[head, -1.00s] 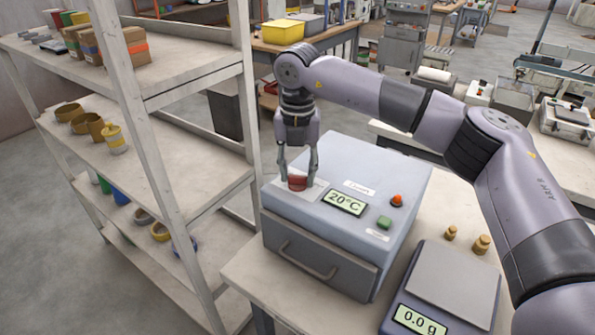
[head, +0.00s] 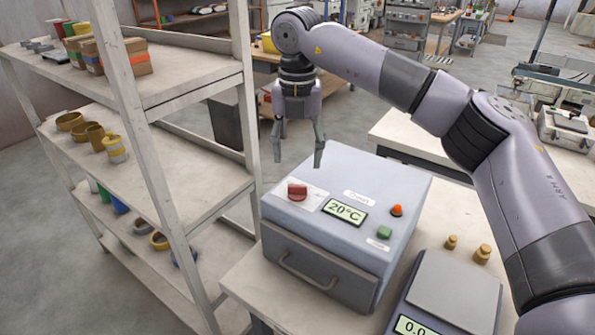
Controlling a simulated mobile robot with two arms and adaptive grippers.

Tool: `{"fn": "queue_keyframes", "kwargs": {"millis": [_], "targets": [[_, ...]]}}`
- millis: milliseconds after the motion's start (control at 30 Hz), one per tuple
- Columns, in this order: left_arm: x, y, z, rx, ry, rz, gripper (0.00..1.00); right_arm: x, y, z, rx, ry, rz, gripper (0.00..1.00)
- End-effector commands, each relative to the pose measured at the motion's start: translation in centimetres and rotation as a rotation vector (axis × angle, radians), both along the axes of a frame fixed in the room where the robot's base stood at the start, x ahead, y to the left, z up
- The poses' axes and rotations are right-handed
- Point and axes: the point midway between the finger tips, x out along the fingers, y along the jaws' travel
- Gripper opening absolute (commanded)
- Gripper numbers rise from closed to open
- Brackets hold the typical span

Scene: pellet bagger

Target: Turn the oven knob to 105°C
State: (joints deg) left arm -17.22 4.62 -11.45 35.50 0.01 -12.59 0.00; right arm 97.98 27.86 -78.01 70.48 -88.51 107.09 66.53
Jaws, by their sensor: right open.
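The oven (head: 325,245) is a blue-grey box on the white table, with a drawer-like front and handle. Its red knob (head: 297,191) sits on a white plate at the left of the top panel. The oven display (head: 345,212) reads 20°C. A green button (head: 384,232) and a round orange-red button (head: 397,210) are to the right. My right gripper (head: 298,160) is open and empty, above and apart from the knob, its fingers pointing down. My left gripper is not in view.
A scale (head: 452,294) and two brass weights (head: 482,253) stand on the table right of the oven. A white shelf rack (head: 190,85) with boxes, tape rolls and cups stands close on the left.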

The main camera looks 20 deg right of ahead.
Motion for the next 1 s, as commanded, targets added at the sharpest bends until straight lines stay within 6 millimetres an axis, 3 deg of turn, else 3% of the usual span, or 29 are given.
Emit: {"fn": "queue_keyframes", "kwargs": {"millis": [100,300,767,867,1000], "targets": [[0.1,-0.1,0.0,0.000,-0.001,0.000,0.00,0.0,0.0,2.2,0.001,-0.003,-0.001,0.55],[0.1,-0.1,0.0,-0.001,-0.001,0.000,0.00,0.0,0.0,4.1,0.000,0.000,0.000,0.55],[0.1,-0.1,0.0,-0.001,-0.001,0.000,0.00,0.0,0.0,4.4,0.000,0.000,0.000,0.55],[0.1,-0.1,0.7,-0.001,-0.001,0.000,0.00,0.0,0.0,5.1,0.000,0.000,0.000,0.55],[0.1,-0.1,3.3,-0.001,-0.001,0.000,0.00,0.0,0.0,7.6,0.000,0.000,0.000,0.55]]}}
